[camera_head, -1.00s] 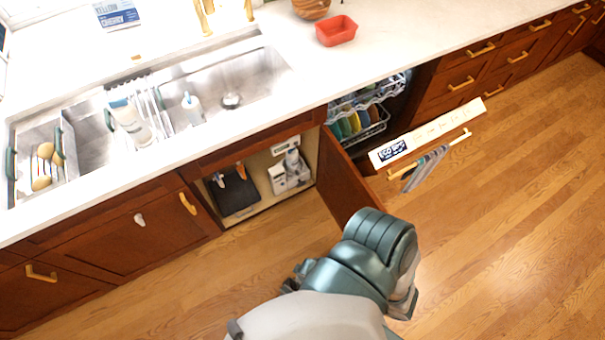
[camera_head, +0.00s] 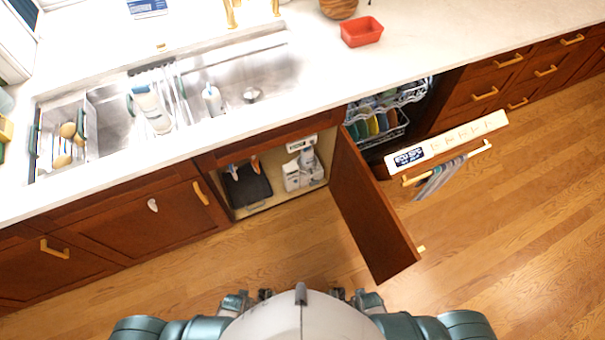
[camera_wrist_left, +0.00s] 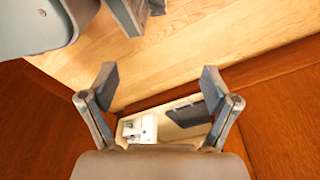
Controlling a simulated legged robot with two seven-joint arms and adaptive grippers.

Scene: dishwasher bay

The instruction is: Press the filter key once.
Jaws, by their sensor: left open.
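The dishwasher's white control panel (camera_head: 448,140) faces up on its open door in the head view. It has a dark display (camera_head: 409,156) and small key markings too fine to read. A white device (camera_head: 302,172) stands in the open cabinet under the sink; a white box also shows in the left wrist view (camera_wrist_left: 138,128). I cannot tell which marking is the filter key. My left gripper (camera_wrist_left: 158,78) is open with nothing between its fingers, above the floor and facing the cabinet. My right gripper (camera_head: 354,298) is low in the head view, apart from the panel; its jaws are unclear.
The wooden cabinet door (camera_head: 368,205) stands open between the cabinet and dishwasher. A towel hangs on the dishwasher handle (camera_head: 445,165). A dark bin (camera_head: 247,186) sits in the cabinet. The counter holds a red tub (camera_head: 362,32). The wooden floor at right is clear.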

